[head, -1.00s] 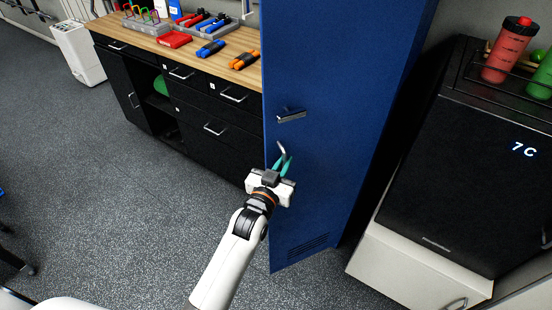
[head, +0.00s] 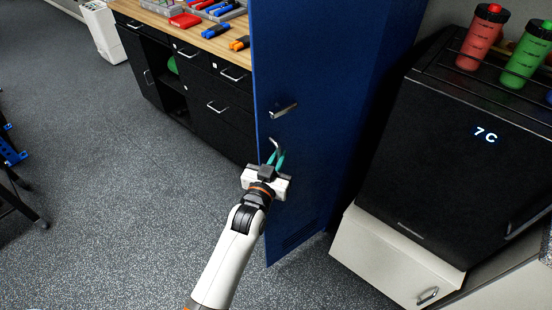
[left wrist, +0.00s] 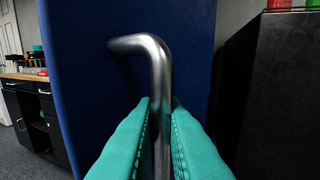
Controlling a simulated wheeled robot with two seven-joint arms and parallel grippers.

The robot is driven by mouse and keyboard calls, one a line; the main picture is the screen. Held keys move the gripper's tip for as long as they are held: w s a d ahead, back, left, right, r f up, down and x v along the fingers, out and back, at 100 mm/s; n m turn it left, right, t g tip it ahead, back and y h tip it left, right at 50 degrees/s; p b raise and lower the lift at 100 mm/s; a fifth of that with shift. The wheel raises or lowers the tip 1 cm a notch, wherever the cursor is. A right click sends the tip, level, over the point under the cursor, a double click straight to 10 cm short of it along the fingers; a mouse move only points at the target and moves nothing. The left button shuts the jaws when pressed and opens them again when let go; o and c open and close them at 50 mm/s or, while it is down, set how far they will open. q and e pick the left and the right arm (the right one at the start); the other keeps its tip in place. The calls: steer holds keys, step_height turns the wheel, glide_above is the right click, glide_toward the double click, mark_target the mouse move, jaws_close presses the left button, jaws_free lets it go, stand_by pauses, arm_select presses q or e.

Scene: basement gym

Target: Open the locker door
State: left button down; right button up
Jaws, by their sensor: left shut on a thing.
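The blue locker door (head: 305,165) stands upright in the middle of the head view. It also shows in the left wrist view (left wrist: 85,75). A bent metal handle (left wrist: 158,80) sticks out from the door. My left gripper (head: 276,160) is shut on this handle, with its teal fingers on both sides of the straight bar in the left wrist view (left wrist: 160,125). A second metal handle or latch (head: 284,110) sits on the door above my gripper. I cannot see a clear gap into the locker, so I cannot tell how far the door is ajar. My right gripper is out of view.
A black workbench (head: 220,125) with a wooden top stands behind the door at left. A black fridge (head: 440,160) reading 7 C stands at right on a pale cabinet (head: 385,260), with bottles on top.

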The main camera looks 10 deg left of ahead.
arm_select(q)
steer(key=shift+d+r, duration=0.1)
steer(key=shift+r, duration=0.15)
steer(key=c, duration=1.9)
jaws_free()
steer(key=shift+o, duration=0.4)
steer(key=shift+w+d+f, duration=0.1)
steer(key=shift+d+f, duration=0.05)
steer(key=shift+s+a+f, duration=0.1)
steer(key=shift+s+a, duration=0.1)
steer(key=shift+s, duration=0.1)
steer(key=b+v, duration=0.1)
steer(key=v, duration=1)
steer(key=shift+s+b, duration=0.2)
steer(key=shift+b, duration=0.1)
